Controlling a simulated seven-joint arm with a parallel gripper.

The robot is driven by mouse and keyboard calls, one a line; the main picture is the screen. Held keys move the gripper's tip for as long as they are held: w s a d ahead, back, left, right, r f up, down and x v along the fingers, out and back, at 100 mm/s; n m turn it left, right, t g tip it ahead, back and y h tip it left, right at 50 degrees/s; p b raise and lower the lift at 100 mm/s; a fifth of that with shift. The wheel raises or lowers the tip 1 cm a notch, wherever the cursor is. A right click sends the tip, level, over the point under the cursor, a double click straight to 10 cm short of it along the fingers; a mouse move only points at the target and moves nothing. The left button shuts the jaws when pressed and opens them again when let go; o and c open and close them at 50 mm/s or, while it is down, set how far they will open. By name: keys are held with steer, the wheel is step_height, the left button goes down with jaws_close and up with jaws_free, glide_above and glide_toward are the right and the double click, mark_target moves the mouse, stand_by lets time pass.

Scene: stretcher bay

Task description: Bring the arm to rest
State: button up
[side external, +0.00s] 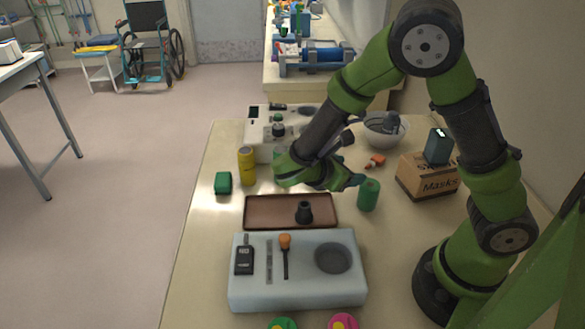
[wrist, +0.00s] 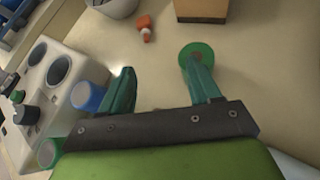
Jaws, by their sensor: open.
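My gripper (side external: 348,181) hangs over the table (side external: 205,265), above the area behind the brown tray (side external: 255,201). In the wrist view its two teal fingers (wrist: 161,86) are spread apart with only bare table visible between them. A green cylinder (side external: 369,198) stands upright close to the fingers in the side view. In the wrist view its round green top (wrist: 187,55) is partly covered by the right finger. I cannot tell whether they touch. Nothing is held.
A white block with round holes (wrist: 40,85) and a blue cylinder (wrist: 88,96) are close to the left finger. A pale block (side external: 300,288) holds tools in front.

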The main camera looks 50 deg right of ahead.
steer(key=s+a+r+m+t+y, duration=0.1)
steer(key=s+a+r+m+y, duration=0.45)
steer(key=m+y, duration=0.55)
step_height(320, 180, up, 11)
steer(key=s+a+m+t+y, duration=0.2)
steer(key=a+m+t+y, duration=0.1)
steer(key=m+t, duration=0.4)
steer(key=shift+m, duration=0.6)
steer(key=shift+o, duration=0.6)
steer(key=shift+d+f, duration=0.1)
steer(key=shift+d, duration=0.05)
